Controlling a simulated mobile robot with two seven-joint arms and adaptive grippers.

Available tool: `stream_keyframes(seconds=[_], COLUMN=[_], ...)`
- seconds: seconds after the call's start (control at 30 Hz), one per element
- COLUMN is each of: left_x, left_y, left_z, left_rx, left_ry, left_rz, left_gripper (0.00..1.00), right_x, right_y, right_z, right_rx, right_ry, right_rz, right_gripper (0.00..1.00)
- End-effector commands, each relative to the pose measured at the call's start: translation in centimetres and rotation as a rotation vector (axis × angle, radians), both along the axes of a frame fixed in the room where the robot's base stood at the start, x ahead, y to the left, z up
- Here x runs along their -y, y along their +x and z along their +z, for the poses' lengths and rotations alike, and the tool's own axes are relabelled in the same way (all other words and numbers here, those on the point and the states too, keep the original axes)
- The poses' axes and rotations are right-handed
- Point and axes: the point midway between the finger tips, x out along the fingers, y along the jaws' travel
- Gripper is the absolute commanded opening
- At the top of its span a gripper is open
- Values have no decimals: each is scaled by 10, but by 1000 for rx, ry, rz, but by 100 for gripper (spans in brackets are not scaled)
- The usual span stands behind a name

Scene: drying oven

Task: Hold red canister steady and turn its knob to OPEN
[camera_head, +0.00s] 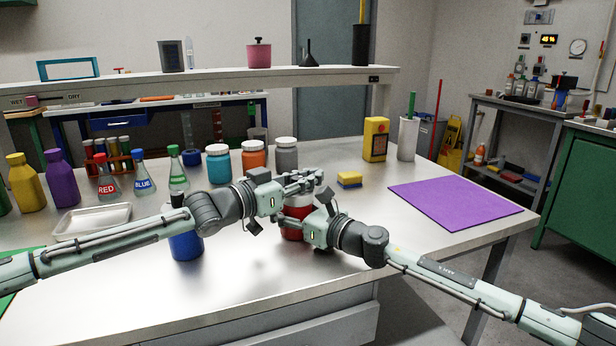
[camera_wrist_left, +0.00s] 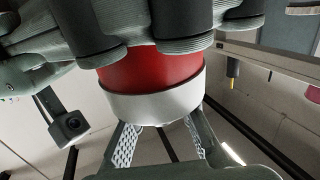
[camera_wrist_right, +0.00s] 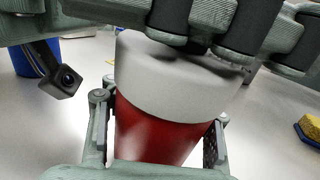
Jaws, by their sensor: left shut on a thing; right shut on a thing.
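The red canister (camera_head: 297,211) stands upright on the steel table, largely covered by my two grippers. My left gripper (camera_head: 307,181) is shut at its top, where the knob is hidden. In the left wrist view its white lid (camera_wrist_left: 156,106) borders the red body (camera_wrist_left: 152,68), and the left gripper's fingers (camera_wrist_left: 162,138) reach to the lid's end. My right gripper (camera_head: 297,220) is shut around the red body below the lid; its fingers show on either side of the body in the right wrist view (camera_wrist_right: 158,135). No OPEN mark is readable.
A blue container (camera_head: 186,246) with a dark top stands under my left arm. Grey (camera_head: 286,155), orange (camera_head: 254,156) and teal (camera_head: 218,166) jars stand behind. A yellow sponge (camera_head: 349,180) and purple mat (camera_head: 455,203) lie to the right. The table's front is clear.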

Motion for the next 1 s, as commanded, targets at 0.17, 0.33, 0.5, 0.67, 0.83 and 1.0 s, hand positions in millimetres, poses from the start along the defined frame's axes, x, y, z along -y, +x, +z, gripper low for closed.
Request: stream_keyframes(seconds=[0.17, 0.33, 0.5, 0.67, 0.83, 1.0], left_x=[4, -1, -4, -5, -7, -6], left_y=[-4, -3, -2, 0, 1, 0], left_z=[0, -2, -2, -3, -3, -3], left_rx=[-3, -7, -9, -9, -10, -8], left_ry=[-1, -1, 0, 2, 3, 3], left_rz=[-46, -55, -53, -49, -46, -47], left_gripper=[0, 0, 0, 0, 24, 38], right_x=[-7, -7, -7, -6, -6, -4], right_y=[-4, -5, -5, -5, -4, -4], right_z=[-3, -3, -3, -3, -3, -3], right_rx=[-3, -4, -4, -3, -3, -3], right_ry=[-2, -1, -1, -2, -2, -2], right_rz=[15, 16, 15, 14, 13, 11], right_gripper=[8, 8, 8, 8, 8, 8])
